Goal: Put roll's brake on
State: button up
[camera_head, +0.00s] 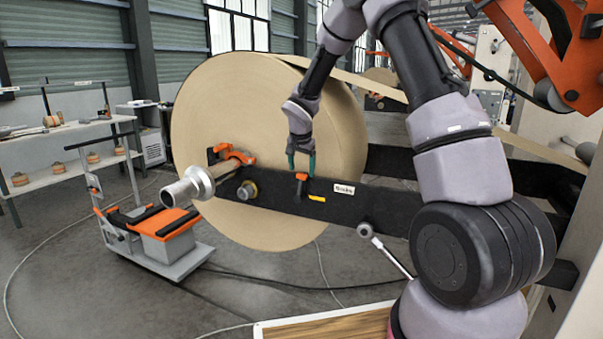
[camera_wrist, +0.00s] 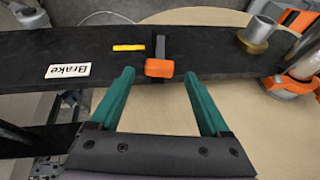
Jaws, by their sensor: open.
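The large kraft paper roll (camera_head: 215,110) hangs on a shaft behind a black arm beam. The brake lever (camera_head: 301,178) has an orange handle and sits on the beam, beside a yellow mark (camera_head: 317,198) and a white "Brake" label (camera_head: 344,189). In the wrist view the orange lever handle (camera_wrist: 159,68) shows beyond the fingertips, roughly between them, with the yellow mark (camera_wrist: 128,47) and label (camera_wrist: 68,70) to its left. My gripper (camera_head: 301,162) has green fingers and points down just above the lever. In the wrist view my gripper (camera_wrist: 158,78) is open with nothing held.
An orange-and-grey cart (camera_head: 165,235) stands at lower left. A silver-handled bar (camera_head: 366,231) is below the beam.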

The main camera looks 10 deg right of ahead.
jog(key=shift+x, duration=1.15)
jog(key=shift+d, duration=0.1)
grip_shut()
dwell(0.5)
